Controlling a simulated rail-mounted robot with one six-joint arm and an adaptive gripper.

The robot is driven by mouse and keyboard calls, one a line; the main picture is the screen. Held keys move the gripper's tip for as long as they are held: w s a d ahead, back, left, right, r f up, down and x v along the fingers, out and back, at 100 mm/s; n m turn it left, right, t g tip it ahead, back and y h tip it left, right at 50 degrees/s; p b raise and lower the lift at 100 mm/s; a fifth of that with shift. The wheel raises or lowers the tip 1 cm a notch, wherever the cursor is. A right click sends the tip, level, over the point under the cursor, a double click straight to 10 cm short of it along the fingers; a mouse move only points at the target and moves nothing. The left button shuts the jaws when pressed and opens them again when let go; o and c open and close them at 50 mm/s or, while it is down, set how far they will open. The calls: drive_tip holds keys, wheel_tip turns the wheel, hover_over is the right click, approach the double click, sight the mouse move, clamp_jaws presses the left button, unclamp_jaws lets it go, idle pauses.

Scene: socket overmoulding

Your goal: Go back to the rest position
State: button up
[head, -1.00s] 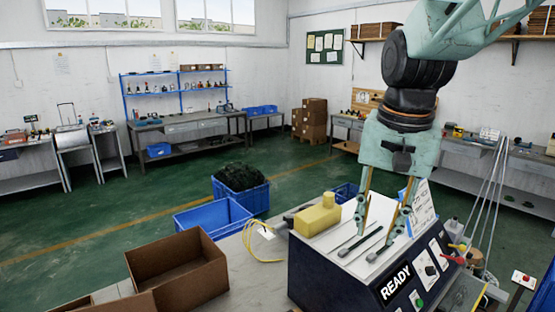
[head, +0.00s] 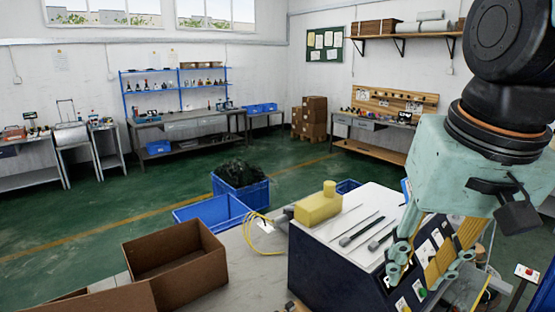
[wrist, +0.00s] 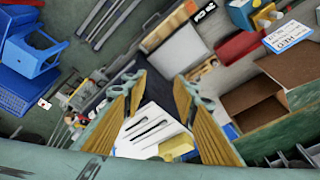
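My gripper (head: 418,274) hangs at the right of the head view, in front of the right side of the moulding machine (head: 310,265). Its two fingers stand apart in the wrist view (wrist: 160,85), with nothing held between them. The machine has a white top and dark sides, and it also shows between the fingers in the wrist view (wrist: 152,112). A yellow block (head: 318,207) and several dark slim bars lie on the white top. The gripper hides most of the machine's control panel.
An open cardboard box (head: 175,262) stands on the grey bench left of the machine. A yellow cable (head: 262,236) lies between them. Blue crates (head: 212,212) stand on the floor behind. A post with a red button (head: 527,271) stands at the right.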

drive_tip(key=s+f+n+b, duration=0.2)
drive_tip(key=s+f, duration=0.2)
drive_tip(key=s, duration=0.6)
drive_tip(key=shift+f+t+b, duration=0.2)
drive_tip(key=shift+t+b, duration=0.1)
drive_tip(key=shift+t, duration=0.1)
drive_tip(key=shift+w, duration=0.1)
idle(0.7)
